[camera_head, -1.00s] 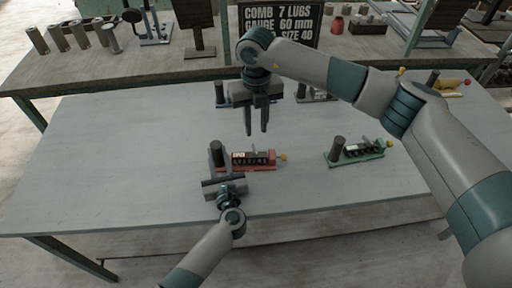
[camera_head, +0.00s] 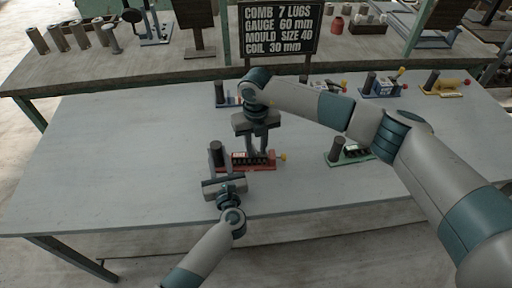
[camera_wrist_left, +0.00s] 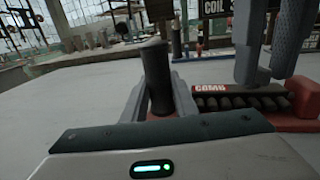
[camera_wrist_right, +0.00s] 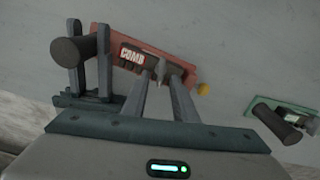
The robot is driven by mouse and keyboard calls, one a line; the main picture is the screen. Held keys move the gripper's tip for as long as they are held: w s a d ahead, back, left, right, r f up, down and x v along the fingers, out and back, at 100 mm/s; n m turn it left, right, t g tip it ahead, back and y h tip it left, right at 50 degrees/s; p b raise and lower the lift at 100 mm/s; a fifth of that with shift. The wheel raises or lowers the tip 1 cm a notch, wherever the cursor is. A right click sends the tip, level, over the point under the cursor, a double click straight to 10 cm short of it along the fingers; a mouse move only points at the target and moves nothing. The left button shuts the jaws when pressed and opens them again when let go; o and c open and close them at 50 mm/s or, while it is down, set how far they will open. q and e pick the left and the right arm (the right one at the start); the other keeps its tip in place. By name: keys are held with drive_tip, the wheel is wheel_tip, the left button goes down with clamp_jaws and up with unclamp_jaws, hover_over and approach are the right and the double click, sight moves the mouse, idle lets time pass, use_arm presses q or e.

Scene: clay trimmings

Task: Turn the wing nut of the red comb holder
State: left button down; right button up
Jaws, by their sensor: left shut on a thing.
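The red comb holder (camera_head: 268,167) lies on the grey table, with a dark round post (camera_head: 216,150) at its left end and a yellow knob (camera_head: 283,157) at its right. My left gripper (camera_wrist_left: 160,98) is shut on the post. My right gripper (camera_head: 257,153) points down over the holder's middle, fingers apart. In the right wrist view, a small grey upright piece, seemingly the wing nut (camera_wrist_right: 161,71), shows between its fingertips. I cannot tell whether they touch it. The right fingers hide the nut in the head view.
A green comb holder (camera_head: 340,160) stands to the right, partly behind my right arm. Blue (camera_head: 382,87) and yellow (camera_head: 447,87) holders stand at the back right. A sign (camera_head: 281,30) stands behind the table. The table's left side is clear.

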clamp_jaws()
drive_tip(key=shift+n, duration=0.4)
drive_tip(key=n, duration=0.4)
drive_tip(key=shift+w+d, duration=0.15)
drive_tip(key=shift+d, duration=0.1)
drive_tip(key=n, duration=0.5)
drive_tip(key=shift+w+d+n, duration=0.2)
drive_tip(key=shift+w+n, duration=0.1)
drive_tip(key=shift+n, duration=0.1)
drive_tip(key=n, duration=0.5)
drive_tip(key=shift+w, duration=0.3)
drive_tip(key=n, duration=0.6)
drive_tip(key=shift+w+a, duration=0.1)
drive_tip(key=shift+w, duration=0.25)
drive_tip(key=shift+n, duration=0.3)
